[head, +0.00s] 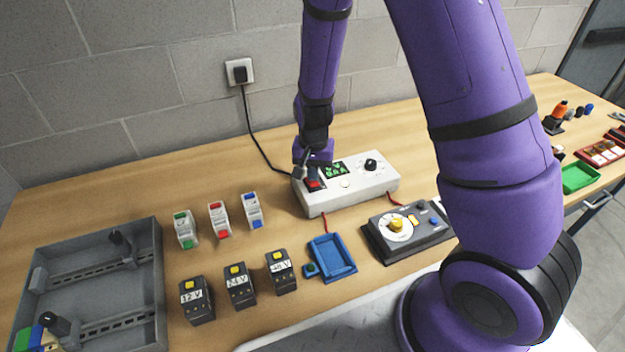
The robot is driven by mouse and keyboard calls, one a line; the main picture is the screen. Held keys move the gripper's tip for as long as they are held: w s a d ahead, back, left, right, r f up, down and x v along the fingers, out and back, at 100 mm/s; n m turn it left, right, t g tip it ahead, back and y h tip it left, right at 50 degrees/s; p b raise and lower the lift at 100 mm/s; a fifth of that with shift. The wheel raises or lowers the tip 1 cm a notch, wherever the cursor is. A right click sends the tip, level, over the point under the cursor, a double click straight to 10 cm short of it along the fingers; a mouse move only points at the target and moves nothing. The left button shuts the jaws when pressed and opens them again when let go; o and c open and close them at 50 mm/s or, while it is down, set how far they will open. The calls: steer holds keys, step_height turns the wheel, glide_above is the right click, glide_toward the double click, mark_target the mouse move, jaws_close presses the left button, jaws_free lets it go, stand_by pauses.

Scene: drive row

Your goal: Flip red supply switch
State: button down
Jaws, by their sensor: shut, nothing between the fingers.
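The red supply switch (313,184) sits at the left end of the top of a white supply box (345,198). My gripper (301,175) is shut and empty, pointing down at the left end of the box, right beside the red switch. Whether the fingertips touch the switch I cannot tell. My gripper and wrist hide part of the box's back left corner.
A black cable runs from the wall socket (239,72) to the box. Left of the box stand several small white modules (252,210) and black voltage blocks (281,271). A blue tray (332,257) and a dark control panel (408,229) lie in front. A grey rail enclosure (158,290) is far left.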

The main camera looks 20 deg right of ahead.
steer(key=shift+f, duration=0.9)
stand_by(0.4)
steer(key=shift+r, duration=3.55)
steer(key=shift+r, duration=0.35)
steer(key=s+d+r+n+t, duration=0.1)
steer(key=s+d+r, duration=0.1)
steer(key=s+r, duration=0.45)
steer(key=s+d+r+n+t+y, duration=0.1)
steer(key=s+r+n, duration=0.15)
steer(key=r, duration=0.75)
steer(key=s+d+r+n+t, duration=0.1)
steer(key=s+d+r+t, duration=0.1)
steer(key=s+r, duration=0.45)
steer(key=s+d+r+n+t+h, duration=0.1)
steer(key=s+d+r, duration=0.1)
steer(key=s+r, duration=0.4)
steer(key=s, duration=0.2)
steer(key=shift+s, duration=0.3)
